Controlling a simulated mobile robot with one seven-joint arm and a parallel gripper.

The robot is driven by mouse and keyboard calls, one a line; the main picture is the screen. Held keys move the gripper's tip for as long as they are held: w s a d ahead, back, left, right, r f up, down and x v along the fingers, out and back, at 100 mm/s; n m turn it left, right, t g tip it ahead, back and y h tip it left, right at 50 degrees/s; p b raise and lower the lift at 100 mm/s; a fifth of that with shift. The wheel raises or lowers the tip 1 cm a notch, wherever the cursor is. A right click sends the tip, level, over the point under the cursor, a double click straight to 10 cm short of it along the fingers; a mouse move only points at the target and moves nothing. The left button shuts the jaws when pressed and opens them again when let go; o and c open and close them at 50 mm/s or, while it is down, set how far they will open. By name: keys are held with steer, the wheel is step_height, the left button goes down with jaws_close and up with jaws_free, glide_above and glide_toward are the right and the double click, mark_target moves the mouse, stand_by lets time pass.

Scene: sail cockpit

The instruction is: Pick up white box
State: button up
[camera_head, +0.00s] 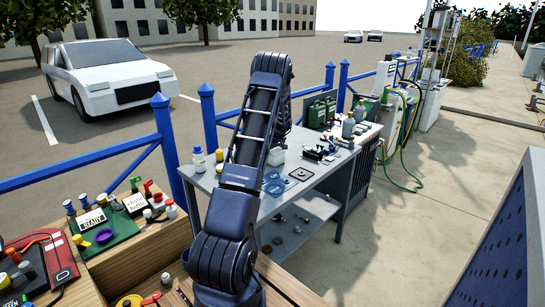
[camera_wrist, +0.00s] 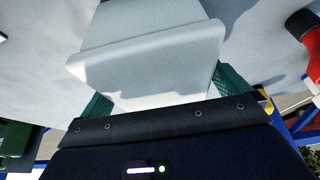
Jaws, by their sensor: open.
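The white box (camera_wrist: 150,60) fills the upper middle of the wrist view, very close to the camera. My gripper (camera_wrist: 165,93) is open, with a green finger on each side of the box. The box hides the fingertips, and I cannot tell whether either finger touches it. In the head view, a small pale box (camera_head: 277,156) shows on the grey workbench just right of my arm, which partly covers it. My gripper is hidden behind my arm in that view.
The grey workbench (camera_head: 337,167) holds dark trays, bottles and a green case (camera_head: 320,111). In the wrist view, a red object (camera_wrist: 305,30) lies at the upper right. Blue railings (camera_head: 165,140) run behind the bench. A wooden bench with several tools stands at the lower left.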

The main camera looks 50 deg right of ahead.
steer(key=shift+f, duration=0.25)
stand_by(0.5)
steer(key=shift+c, duration=0.2)
steer(key=c, duration=1)
steer(key=shift+r, duration=0.15)
